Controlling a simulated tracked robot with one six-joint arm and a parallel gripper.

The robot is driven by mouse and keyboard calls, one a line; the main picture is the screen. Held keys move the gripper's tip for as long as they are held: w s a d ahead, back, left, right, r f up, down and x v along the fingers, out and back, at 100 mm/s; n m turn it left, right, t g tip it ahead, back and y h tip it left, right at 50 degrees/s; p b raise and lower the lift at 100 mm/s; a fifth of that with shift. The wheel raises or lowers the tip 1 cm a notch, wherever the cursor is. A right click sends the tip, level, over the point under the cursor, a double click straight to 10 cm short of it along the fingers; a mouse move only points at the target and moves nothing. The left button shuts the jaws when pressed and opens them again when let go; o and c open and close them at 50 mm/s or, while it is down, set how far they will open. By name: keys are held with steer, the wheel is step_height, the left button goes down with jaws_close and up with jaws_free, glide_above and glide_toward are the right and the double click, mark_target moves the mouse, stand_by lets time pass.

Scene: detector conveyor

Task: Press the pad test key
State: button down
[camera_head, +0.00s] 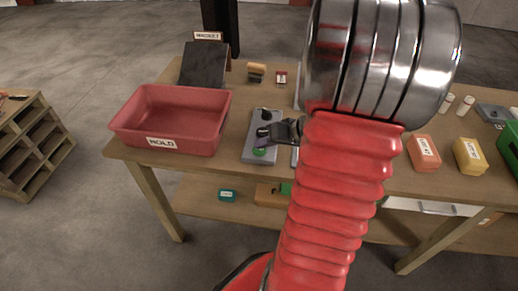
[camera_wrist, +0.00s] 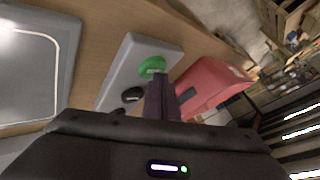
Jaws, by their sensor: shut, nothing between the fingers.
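A grey pad (camera_head: 258,125) lies on the bench right of the red bin, partly hidden by my gripper. It carries a round green key (camera_head: 260,152) at its near end and a dark round knob (camera_head: 266,115) farther back. In the wrist view the pad (camera_wrist: 128,62) shows the green key (camera_wrist: 152,65), with a small unreadable label, and the dark knob (camera_wrist: 132,95). My gripper (camera_head: 262,132) is over the pad with its purple fingers shut and empty. In the wrist view the fingertips (camera_wrist: 160,76) overlap the green key's lower edge; I cannot tell whether they touch.
A red bin labelled HOLD (camera_head: 175,118) stands close left of the pad. A dark sloped board (camera_head: 205,64) and a wooden-topped block (camera_head: 256,72) are behind. Red (camera_head: 423,153) and yellow (camera_head: 469,155) boxes stand right of my arm, which hides the bench's middle.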

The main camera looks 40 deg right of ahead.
mark_target(263, 151)
steer(key=shift+r, duration=0.85)
steer(key=shift+r, duration=0.1)
step_height(263, 151, up, 5)
steer(key=shift+f, duration=0.1)
stand_by(0.4)
stand_by(1.0)
